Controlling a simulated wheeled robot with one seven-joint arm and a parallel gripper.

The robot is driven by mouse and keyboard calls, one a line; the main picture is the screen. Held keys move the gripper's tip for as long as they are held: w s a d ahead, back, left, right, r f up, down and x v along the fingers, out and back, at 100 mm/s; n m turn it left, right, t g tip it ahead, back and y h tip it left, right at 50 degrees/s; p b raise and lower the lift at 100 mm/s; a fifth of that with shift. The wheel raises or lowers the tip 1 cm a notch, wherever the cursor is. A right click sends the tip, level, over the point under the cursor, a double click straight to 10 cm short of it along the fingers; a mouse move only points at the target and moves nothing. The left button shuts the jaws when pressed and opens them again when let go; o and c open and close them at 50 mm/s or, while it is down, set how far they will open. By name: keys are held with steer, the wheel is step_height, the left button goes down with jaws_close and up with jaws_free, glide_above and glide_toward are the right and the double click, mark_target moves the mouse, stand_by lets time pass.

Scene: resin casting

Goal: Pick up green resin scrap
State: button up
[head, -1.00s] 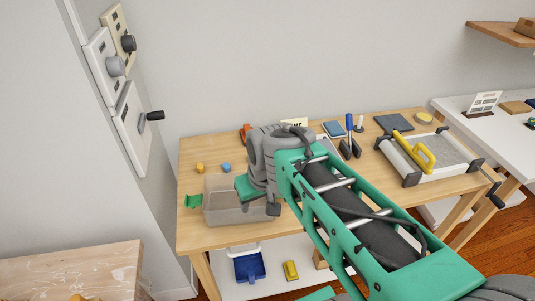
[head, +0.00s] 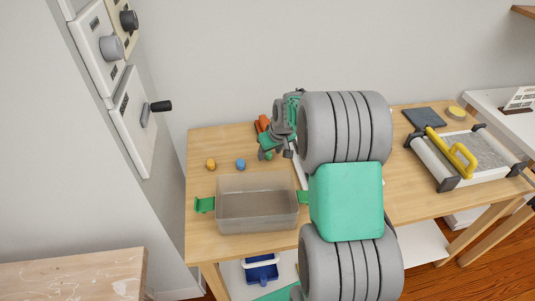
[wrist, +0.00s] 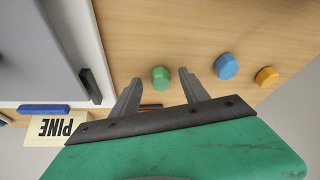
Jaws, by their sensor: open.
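The green resin scrap (wrist: 161,77) is a small round-topped piece on the wooden table. In the wrist view it lies between the tips of my gripper (wrist: 158,80), which is open, with a gap on either side. In the head view the scrap (head: 268,155) shows just below my gripper (head: 276,154), behind the clear bin. How high the fingertips are above the table is hard to tell.
A blue piece (head: 241,164) and a yellow-orange piece (head: 211,164) lie left of the scrap. A clear bin with green handles (head: 257,222) stands in front.

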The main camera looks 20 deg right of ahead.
steer(key=shift+w+f, duration=0.15)
steer(key=shift+f, duration=0.15)
jaws_close()
stand_by(0.4)
